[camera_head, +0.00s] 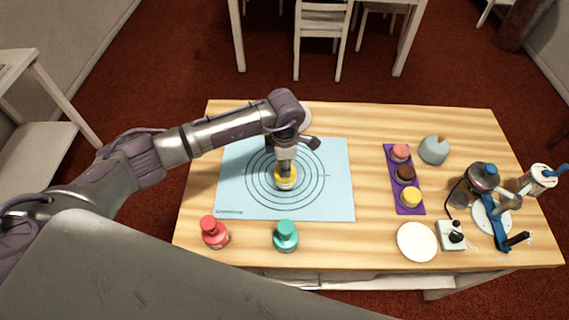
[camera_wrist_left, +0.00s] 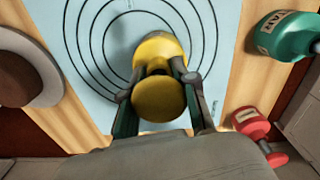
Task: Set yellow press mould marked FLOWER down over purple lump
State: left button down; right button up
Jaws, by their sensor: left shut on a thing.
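The yellow press mould (camera_head: 287,182) has a wide base and a round knob, and no FLOWER marking is readable. It is over the ringed middle of the light blue mat (camera_head: 335,205). In the left wrist view the mould (camera_wrist_left: 160,47) stands inside the printed rings. My left gripper (camera_head: 285,163) comes down from above and is shut on the mould; its fingers (camera_wrist_left: 158,80) are on both sides below the knob. No purple lump shows; what is under the mould is hidden. I cannot tell whether the mould touches the mat. My right gripper is out of view.
A red mould (camera_head: 215,233) and a teal mould (camera_head: 286,236) stand at the near edge. A purple strip (camera_head: 391,163) bears pink, brown and yellow pieces. A white plate (camera_head: 417,241), a grey-blue domed thing (camera_head: 434,150) and a blue stand (camera_head: 494,228) are to the right.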

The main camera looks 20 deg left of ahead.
pick_arm(q)
jog(key=shift+f+b, duration=0.55)
jog(key=shift+f, duration=0.15)
jog(key=c, duration=0.5)
grip_release()
jog(key=shift+r, duration=0.1)
jog(key=shift+r+p, duration=2.05)
jog(key=shift+r, duration=1.4)
